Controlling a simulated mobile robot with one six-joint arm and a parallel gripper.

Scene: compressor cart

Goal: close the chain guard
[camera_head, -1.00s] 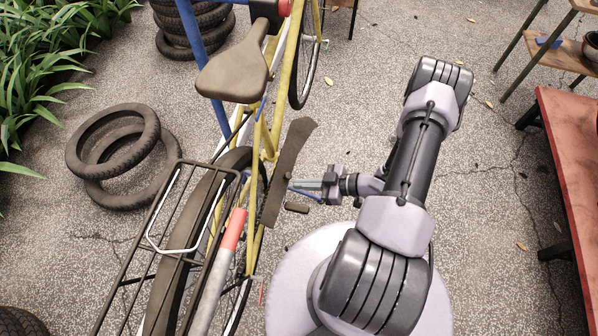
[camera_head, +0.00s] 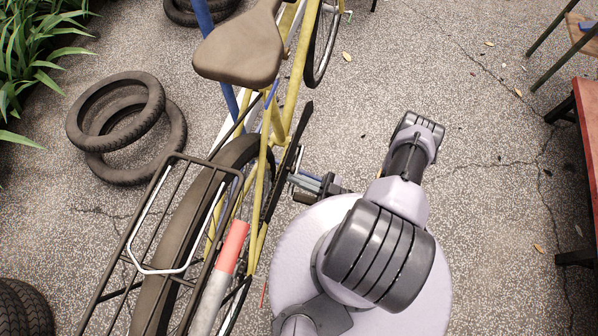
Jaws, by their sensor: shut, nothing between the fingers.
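The chain guard (camera_head: 283,168) is a long dark plate on the right side of the yellow bicycle (camera_head: 297,75). It now shows nearly edge-on, as a narrow dark strip close along the frame and beside the rear wheel. Whether it touches the frame or is latched I cannot tell. My gripper (camera_head: 300,180) is shut and empty, low on the right side of the guard. Its fingertips are at or very near the guard's outer face; contact is not clear. A pedal (camera_head: 304,198) shows just below my gripper.
The saddle (camera_head: 240,45) and rear rack (camera_head: 190,215) stand above and left of the guard. Loose tyres (camera_head: 115,110) lie at left. A red bench (camera_head: 590,130) stands at far right, with open floor before it.

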